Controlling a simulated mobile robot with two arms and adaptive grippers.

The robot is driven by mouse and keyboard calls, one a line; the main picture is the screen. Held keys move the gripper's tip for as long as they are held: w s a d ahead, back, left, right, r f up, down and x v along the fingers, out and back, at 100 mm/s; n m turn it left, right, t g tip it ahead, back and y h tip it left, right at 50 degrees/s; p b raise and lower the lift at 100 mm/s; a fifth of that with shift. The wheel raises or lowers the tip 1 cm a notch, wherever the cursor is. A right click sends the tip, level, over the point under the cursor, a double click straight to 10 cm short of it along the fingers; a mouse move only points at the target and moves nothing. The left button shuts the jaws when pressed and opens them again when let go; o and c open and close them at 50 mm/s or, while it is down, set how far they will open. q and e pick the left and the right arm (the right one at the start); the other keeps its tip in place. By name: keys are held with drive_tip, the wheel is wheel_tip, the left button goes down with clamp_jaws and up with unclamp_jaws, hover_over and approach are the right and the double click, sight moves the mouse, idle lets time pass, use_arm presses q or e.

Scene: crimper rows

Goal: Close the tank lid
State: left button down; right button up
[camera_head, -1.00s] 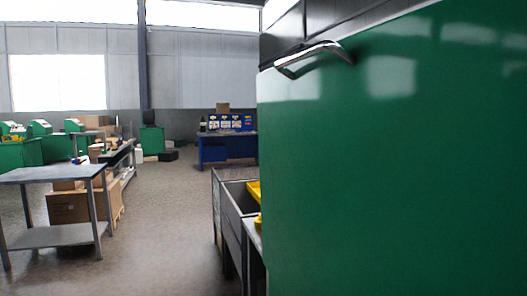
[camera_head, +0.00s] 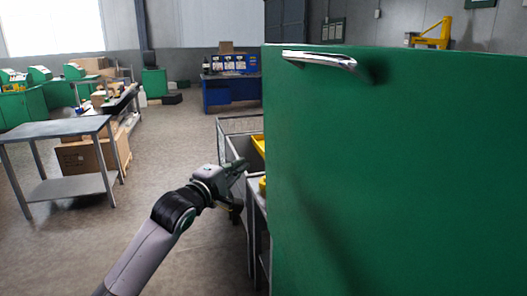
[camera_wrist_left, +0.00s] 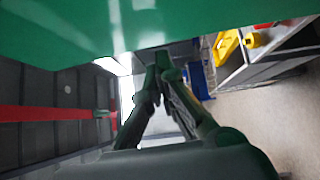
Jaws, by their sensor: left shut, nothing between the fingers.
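The tank lid is most likely the large green panel (camera_head: 400,180) filling the right of the head view. A silver bar handle (camera_head: 320,60) is fixed near its upper left edge. My left gripper (camera_head: 241,166) is shut and empty, left of the panel and well below the handle. In the left wrist view the shut fingers (camera_wrist_left: 163,62) point toward a green surface (camera_wrist_left: 90,25) across the top, with no clear contact. The tank body cannot be made out. My right gripper is not in view.
A grey cart or bin (camera_head: 240,128) with yellow items (camera_head: 259,144) stands beside the panel, behind my left gripper. A metal table (camera_head: 55,128) stands at the left, with cardboard boxes (camera_head: 85,155) behind it. A blue workbench (camera_head: 232,92) is farther back. The floor between is clear.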

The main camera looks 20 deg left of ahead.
use_arm(q)
drive_tip(key=p, duration=0.1)
approach(272, 148)
drive_tip(key=w+a, duration=0.2)
drive_tip(key=w, duration=0.1)
drive_tip(key=shift+w+d+r+p, duration=0.1)
drive_tip(key=shift+w+d+p, duration=0.25)
drive_tip(key=shift+d, duration=0.4)
drive_tip(key=shift+w+d+p, duration=0.2)
drive_tip(key=shift+w+d, duration=0.25)
drive_tip(key=shift+d, duration=0.3)
